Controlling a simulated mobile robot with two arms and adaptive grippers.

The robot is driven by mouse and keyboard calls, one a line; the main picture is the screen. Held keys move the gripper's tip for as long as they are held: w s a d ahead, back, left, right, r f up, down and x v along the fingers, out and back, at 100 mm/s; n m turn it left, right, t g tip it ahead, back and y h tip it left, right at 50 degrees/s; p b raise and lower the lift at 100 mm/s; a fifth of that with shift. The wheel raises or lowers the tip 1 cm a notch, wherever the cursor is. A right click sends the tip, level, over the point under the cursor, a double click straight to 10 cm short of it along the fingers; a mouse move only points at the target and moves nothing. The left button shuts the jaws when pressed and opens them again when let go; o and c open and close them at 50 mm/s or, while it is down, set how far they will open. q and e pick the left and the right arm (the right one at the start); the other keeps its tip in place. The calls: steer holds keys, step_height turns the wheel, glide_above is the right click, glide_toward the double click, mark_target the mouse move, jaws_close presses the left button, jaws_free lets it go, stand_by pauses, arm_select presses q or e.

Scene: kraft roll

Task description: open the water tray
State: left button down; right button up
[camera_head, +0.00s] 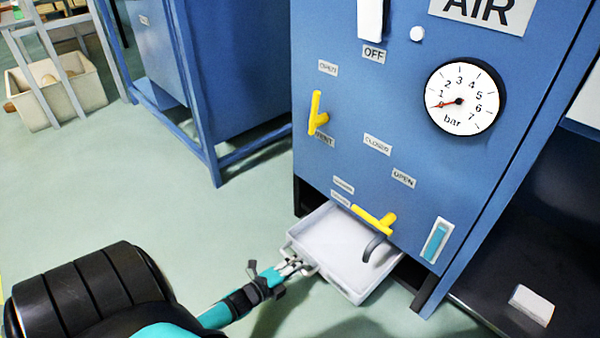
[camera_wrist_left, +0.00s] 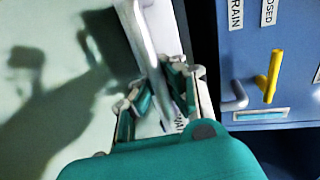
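The white water tray (camera_head: 335,240) sticks out from under the blue cabinet (camera_head: 350,150) at floor level and looks empty inside. Its front has a pale bar handle. My left gripper (camera_head: 292,266) is at that front handle, with its fingers around it. In the left wrist view, the fingers (camera_wrist_left: 155,85) stand on either side of the pale bar of the tray (camera_wrist_left: 145,35) and look closed in on it; the contact itself is partly hidden. My right gripper is not in view.
A yellow valve handle (camera_head: 374,218) and a grey bent spout (camera_head: 374,246) sit above the tray. Another yellow handle (camera_head: 316,113) and a gauge (camera_head: 462,98) are higher up. A blue frame (camera_head: 215,150) stands behind. The floor in front of the tray is clear.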

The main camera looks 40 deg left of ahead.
arm_select(q)
steer(key=c, duration=1.3)
jaws_free()
steer(key=shift+c, duration=0.2)
steer(key=v, duration=1.2)
